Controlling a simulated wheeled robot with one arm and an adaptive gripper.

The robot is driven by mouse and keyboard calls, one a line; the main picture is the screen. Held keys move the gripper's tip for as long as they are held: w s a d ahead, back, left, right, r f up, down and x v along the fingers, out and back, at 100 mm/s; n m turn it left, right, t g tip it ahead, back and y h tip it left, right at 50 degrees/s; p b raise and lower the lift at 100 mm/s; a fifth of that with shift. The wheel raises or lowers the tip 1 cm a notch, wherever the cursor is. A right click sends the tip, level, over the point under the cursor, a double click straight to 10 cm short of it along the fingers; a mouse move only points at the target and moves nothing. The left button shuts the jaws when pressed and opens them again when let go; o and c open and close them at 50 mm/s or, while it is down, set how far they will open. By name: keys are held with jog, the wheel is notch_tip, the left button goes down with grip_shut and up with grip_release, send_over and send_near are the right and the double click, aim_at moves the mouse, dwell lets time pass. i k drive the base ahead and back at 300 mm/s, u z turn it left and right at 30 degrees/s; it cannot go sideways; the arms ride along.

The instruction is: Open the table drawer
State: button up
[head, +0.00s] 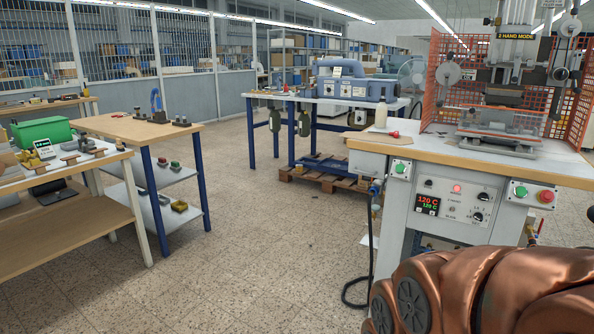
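The nearest table is the foil stamping press table (480,174) on the right, with a wooden edge and a grey control panel front (453,202). I cannot make out a drawer front or handle on it. A wooden-topped table (130,127) with blue legs stands at the left, and a white-legged bench (75,222) is at the far left; no drawer shows clearly on either. Copper-coloured links of my arm fill the lower right and hide the lower part of the press table. My gripper is not in view.
A pallet (325,175) lies under the rear table. The tiled floor (245,260) in the middle is clear.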

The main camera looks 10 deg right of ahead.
aim_at(371, 165)
jog(key=u, duration=0.35)
jog(key=i, duration=1.05)
jog(key=u, duration=0.05)
